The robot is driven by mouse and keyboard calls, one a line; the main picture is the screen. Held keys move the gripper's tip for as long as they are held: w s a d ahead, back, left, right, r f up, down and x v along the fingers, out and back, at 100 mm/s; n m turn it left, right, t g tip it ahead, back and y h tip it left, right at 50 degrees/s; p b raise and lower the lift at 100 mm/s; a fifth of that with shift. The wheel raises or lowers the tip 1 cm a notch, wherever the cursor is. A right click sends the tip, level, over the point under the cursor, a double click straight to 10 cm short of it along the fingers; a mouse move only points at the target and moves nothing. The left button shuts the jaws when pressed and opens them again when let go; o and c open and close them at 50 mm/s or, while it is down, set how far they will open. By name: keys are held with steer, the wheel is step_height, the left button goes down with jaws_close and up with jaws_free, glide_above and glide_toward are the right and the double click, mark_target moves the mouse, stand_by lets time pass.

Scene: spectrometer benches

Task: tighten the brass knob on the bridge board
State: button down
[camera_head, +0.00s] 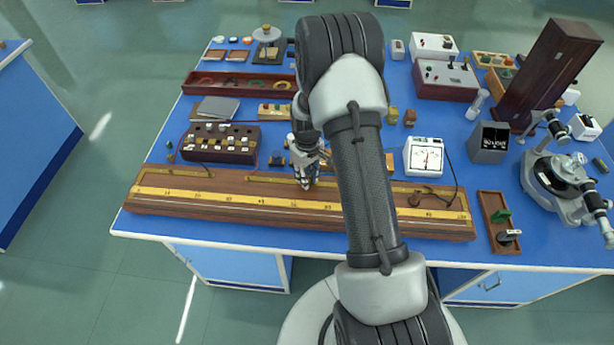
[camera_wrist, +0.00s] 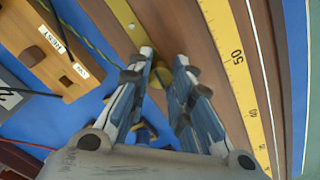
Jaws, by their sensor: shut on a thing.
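The bridge board (camera_head: 270,207) is a long wooden board with a yellow scale, lying along the front edge of the blue bench. It also fills much of the wrist view (camera_wrist: 195,45). My gripper (camera_head: 305,181) is pointed down at the brass strip at the board's back edge, near its middle. In the wrist view, my gripper (camera_wrist: 160,68) has its two fingers on either side of the brass knob (camera_wrist: 157,78), closed on it. The knob is partly hidden by the fingers, and it stands on the board beside the scale.
A wooden block labelled REST (camera_wrist: 50,45) stands close behind the board. A dark plug box (camera_head: 222,143) is behind left, a white dial meter (camera_head: 424,157) behind right. A small wooden tray (camera_head: 492,225) lies right of the board. Wires run near the board.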

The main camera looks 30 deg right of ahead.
steer(key=m, duration=0.4)
steer(key=shift+m, duration=0.3)
steer(key=m, duration=0.3)
steer(key=shift+m+b, duration=0.35)
steer(key=shift+m, duration=0.05)
steer(key=m, duration=0.4)
steer(key=shift+m, duration=2.2)
steer(key=c, duration=1.4)
jaws_free()
steer(key=shift+r, duration=0.1)
